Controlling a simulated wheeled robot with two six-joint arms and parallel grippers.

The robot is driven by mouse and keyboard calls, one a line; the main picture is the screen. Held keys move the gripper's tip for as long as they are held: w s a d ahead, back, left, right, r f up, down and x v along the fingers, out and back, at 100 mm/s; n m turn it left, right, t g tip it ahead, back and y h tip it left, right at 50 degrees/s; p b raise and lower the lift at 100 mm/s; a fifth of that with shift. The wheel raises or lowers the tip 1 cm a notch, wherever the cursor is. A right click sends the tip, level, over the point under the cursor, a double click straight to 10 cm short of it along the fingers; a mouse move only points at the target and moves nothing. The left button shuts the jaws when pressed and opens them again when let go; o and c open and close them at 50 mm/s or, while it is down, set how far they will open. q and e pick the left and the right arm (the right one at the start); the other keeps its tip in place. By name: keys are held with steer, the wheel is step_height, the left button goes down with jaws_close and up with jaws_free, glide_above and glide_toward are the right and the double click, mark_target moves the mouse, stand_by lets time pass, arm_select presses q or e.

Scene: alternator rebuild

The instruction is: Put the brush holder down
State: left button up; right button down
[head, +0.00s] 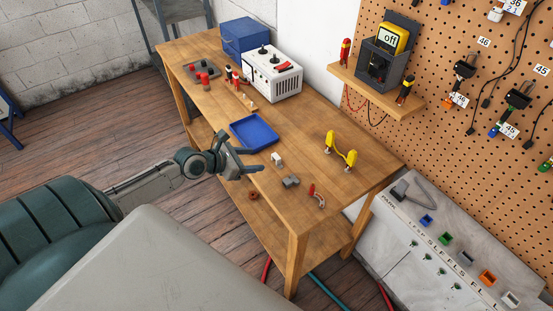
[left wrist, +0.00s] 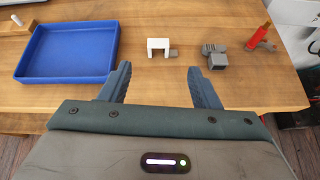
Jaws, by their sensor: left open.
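My left gripper (head: 255,160) is open and empty at the front edge of the wooden workbench (head: 330,205). Its two fingers also show in the left wrist view (left wrist: 157,75), with a clear gap between them. A small white bracket-like piece (head: 277,159) rests on the bench just beyond the fingertips; in the left wrist view it (left wrist: 158,43) stands ahead of the gap, apart from both fingers. A dark grey blocky part (head: 290,181) lies to its right, also seen in the left wrist view (left wrist: 216,60). I cannot tell for certain which is the brush holder.
A blue tray (head: 254,132) lies empty left of the white piece. A red-handled tool (head: 318,196) lies to the right, with a yellow stand (head: 341,150) behind. A white power unit (head: 272,73) and a blue box (head: 246,37) stand farther along the bench.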

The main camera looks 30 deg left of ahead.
mark_target(275, 157)
arm_select(q)
steer(key=shift+w+a+r+n, duration=0.2)
steer(key=shift+w+a+n, duration=0.1)
steer(key=shift+a+n, duration=0.1)
steer(key=shift+w, duration=0.25)
steer(key=x, duration=0.5)
steer(key=shift+d, duration=0.1)
steer(key=shift+s+d+p+x, duration=0.1)
steer(key=shift+p+x, duration=0.1)
steer(key=shift+x, duration=0.7)
steer(key=shift+s+d+p+x, duration=0.1)
steer(key=shift+p+x, duration=0.1)
steer(key=shift+x, duration=0.7)
steer(key=shift+d+p+x, duration=0.15)
steer(key=shift+p+x, duration=0.05)
steer(key=shift+x, duration=0.7)
steer(key=shift+s+f, duration=0.1)
steer(key=shift+s, duration=0.05)
steer(key=c, duration=1.1)
steer(key=shift+a, duration=0.1)
